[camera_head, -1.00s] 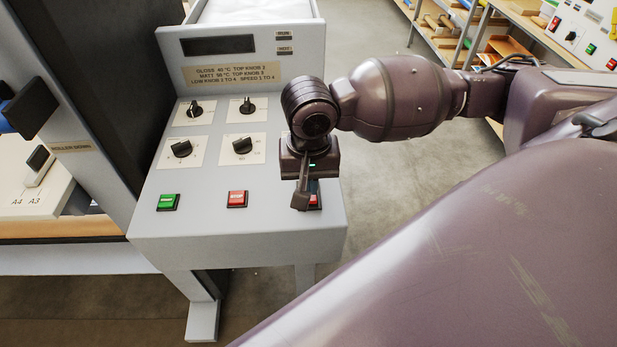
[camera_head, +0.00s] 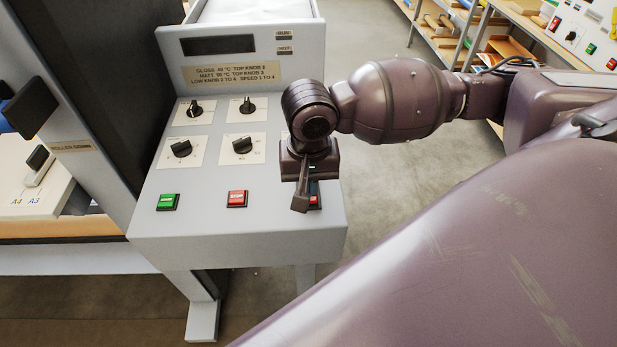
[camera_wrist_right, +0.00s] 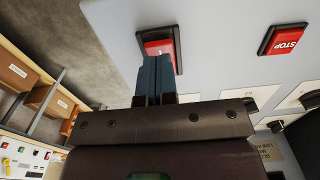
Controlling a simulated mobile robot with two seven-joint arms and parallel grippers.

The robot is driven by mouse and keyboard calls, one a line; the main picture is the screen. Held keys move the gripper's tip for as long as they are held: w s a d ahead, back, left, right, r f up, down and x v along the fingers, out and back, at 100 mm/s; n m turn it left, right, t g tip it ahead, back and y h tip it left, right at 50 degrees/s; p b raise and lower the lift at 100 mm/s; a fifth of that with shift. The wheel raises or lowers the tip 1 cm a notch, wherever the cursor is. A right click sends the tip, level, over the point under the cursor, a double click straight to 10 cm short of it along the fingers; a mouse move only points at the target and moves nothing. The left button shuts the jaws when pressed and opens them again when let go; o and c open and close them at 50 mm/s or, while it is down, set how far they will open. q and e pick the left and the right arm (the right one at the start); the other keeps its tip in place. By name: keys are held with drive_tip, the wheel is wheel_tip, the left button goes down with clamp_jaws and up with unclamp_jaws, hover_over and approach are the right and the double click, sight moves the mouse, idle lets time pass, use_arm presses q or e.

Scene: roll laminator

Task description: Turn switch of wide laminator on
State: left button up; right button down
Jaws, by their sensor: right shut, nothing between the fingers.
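The wide laminator's grey control panel (camera_head: 265,215) fills the middle of the head view. A red switch (camera_head: 315,200) in a dark frame sits at its right front corner, partly hidden by my right gripper (camera_head: 301,206). In the right wrist view the red switch (camera_wrist_right: 158,44) has a pale mark. My right gripper (camera_wrist_right: 155,62) is shut and empty, its blue-grey fingertips over the lower part of the switch. They look in contact or very close; I cannot tell which. My left gripper is in neither view.
A green button (camera_head: 168,202) and a red STOP button (camera_head: 237,199) lie left of the switch. Several black knobs (camera_head: 243,145) and a dark display (camera_head: 218,46) are farther back. Shelves (camera_head: 450,30) stand at the back right. Floor right of the panel is clear.

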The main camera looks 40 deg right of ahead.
drive_tip(key=shift+f, duration=1)
idle(0.7)
wheel_tip(320, 180, up, 3)
drive_tip(key=p, duration=0.3)
drive_tip(key=shift+f+p, duration=0.15)
drive_tip(key=shift+p, duration=0.2)
drive_tip(key=shift+r, duration=2.2)
